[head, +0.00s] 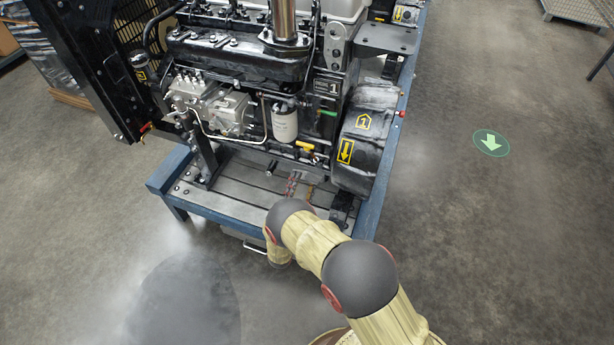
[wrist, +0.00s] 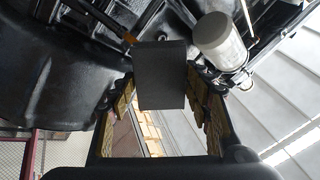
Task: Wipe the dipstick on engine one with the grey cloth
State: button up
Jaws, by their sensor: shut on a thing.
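Engine one (head: 240,65) stands on a blue-framed stand and carries a yellow number 1 label. A small yellow handle (head: 305,145), which looks like the dipstick's, sticks out low on its near side, right of the white filter. In the wrist view an orange-yellow piece (wrist: 130,38) shows beyond the left finger; I cannot tell whether it is the same handle. My gripper (wrist: 160,82) is shut on a dark grey, flat, square piece, the grey cloth (wrist: 160,65). The cloth hides what lies directly behind it. In the head view my arm largely covers the gripper, low before the engine.
The white filter (head: 285,122) is close by; it also shows in the wrist view (wrist: 218,40). A black rounded housing (head: 365,140) bounds the right side. The blue stand frame (head: 225,212) runs below. Open floor (head: 480,230) lies to the right.

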jog(key=shift+p+x, duration=0.65)
jog(key=shift+x, duration=0.5)
jog(key=shift+p+x, duration=0.3)
jog(key=shift+x, duration=0.9)
jog(key=shift+x, duration=0.85)
jog(key=shift+s+r, duration=0.1)
jog(key=shift+r, duration=0.05)
jog(key=shift+s+a+r+p, duration=0.15)
jog(key=shift+s+r+p, duration=0.2)
jog(key=shift+r+p, duration=0.4)
jog(key=shift+s+a+r+p, duration=0.15)
jog(key=shift+s+r+p, duration=0.25)
jog(key=shift+r, duration=0.5)
jog(key=shift+s+a+r+p, duration=0.15)
jog(key=shift+s+r+p, duration=0.15)
jog(key=shift+r+p, duration=0.45)
jog(key=shift+r, duration=0.15)
jog(key=shift+s, duration=0.1)
